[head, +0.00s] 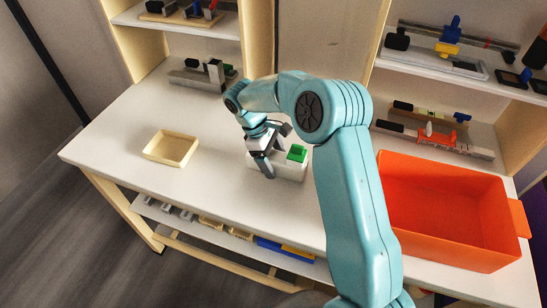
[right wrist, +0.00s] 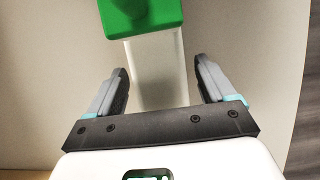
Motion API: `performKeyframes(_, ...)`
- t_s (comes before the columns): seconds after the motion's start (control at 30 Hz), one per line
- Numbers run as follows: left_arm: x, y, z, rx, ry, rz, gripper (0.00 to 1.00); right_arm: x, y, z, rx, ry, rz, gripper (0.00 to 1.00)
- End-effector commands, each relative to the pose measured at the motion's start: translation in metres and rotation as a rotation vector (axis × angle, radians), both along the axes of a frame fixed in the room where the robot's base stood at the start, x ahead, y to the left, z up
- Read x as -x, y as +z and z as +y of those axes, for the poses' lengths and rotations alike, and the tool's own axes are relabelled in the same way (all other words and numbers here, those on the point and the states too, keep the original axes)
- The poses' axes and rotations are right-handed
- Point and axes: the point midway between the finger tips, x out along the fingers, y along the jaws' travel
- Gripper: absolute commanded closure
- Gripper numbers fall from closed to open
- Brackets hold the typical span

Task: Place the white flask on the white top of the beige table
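The white flask (right wrist: 160,72) shows in the right wrist view as a pale body with a green top (right wrist: 140,14). In the head view the white flask (head: 290,172) is at the middle of the beige table's white top (head: 215,128), its green part (head: 297,153) at the right. It appears to rest on the surface. My right gripper (head: 266,160) is over its left part, partly hiding it. In the right wrist view the right gripper's fingers (right wrist: 162,85) are apart, one on each side of the white body; I cannot tell whether they touch it. My left gripper is not in view.
An empty beige tray (head: 171,148) lies on the left of the top. A large orange bin (head: 440,208) stands at the right. Grey parts (head: 203,76) lie at the back, and racks with parts stand behind. Free surface lies between tray and flask.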

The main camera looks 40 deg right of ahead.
Motion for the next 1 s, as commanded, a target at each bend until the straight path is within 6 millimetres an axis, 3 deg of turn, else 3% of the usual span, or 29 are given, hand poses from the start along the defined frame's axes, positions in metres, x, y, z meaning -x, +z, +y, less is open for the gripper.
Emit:
performKeyframes(0.33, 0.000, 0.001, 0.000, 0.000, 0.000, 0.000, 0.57, -0.003, 0.010, 0.001, 0.001, 0.000, -0.003, 0.17)
performKeyframes(0.7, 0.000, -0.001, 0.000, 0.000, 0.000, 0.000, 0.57, -0.031, 0.086, 0.016, 0.001, 0.000, -0.004, 0.17)
performKeyframes(0.83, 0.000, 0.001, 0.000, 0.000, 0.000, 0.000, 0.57, -0.038, 0.104, 0.019, 0.000, 0.000, -0.002, 0.17)
performKeyframes(1.0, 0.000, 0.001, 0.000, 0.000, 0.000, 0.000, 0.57, -0.041, 0.114, 0.021, 0.000, 0.000, -0.001, 0.17)
